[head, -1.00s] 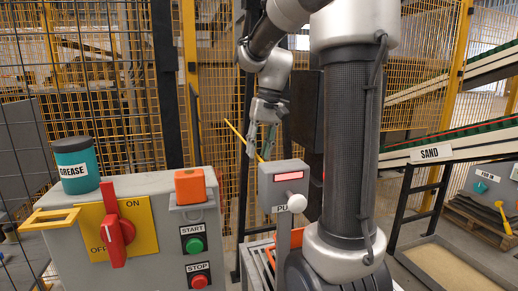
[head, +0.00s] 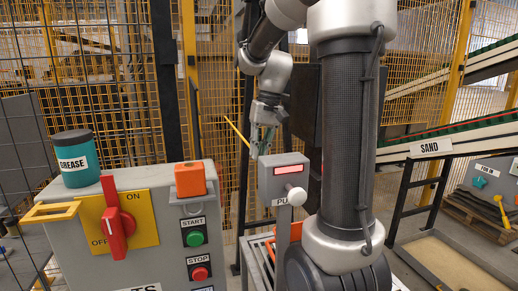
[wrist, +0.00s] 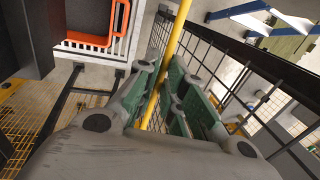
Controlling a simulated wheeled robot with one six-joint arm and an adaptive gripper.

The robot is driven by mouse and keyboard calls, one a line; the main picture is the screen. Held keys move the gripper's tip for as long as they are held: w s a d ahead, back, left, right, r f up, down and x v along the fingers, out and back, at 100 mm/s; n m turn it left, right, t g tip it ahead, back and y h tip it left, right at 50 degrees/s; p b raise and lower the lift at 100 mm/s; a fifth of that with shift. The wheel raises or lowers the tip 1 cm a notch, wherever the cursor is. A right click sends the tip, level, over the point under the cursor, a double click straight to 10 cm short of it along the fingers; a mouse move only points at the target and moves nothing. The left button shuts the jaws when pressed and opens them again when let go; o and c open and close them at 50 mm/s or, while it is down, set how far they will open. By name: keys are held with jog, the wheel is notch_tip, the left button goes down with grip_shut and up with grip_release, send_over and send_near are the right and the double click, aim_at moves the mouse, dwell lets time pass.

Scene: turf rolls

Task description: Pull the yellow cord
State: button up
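The yellow cord (head: 236,131) slants down to my gripper (head: 258,148) in the middle of the head view. In the wrist view the cord (wrist: 181,25) comes down from the top edge and passes between the green-padded fingers of my gripper (wrist: 166,72). The fingers are drawn close together around it and look shut on it. The finger pads hide part of the cord, and its lower end is unclear in the head view.
A grey control box (head: 146,255) with a red switch (head: 117,225) and a teal grease pot (head: 75,160) stands at left. A grey post with a white knob (head: 296,196) stands just below my gripper. Yellow mesh fencing is behind; a sand conveyor (head: 450,142) is at right.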

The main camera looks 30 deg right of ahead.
jog(key=shift+o, duration=1.4)
jog(key=shift+r, duration=0.1)
notch_tip(320, 180, up, 12)
jog(key=d, duration=0.2)
jog(key=shift+s+d+f, duration=0.15)
jog(key=shift+s+f, duration=0.05)
jog(key=shift+s, duration=0.15)
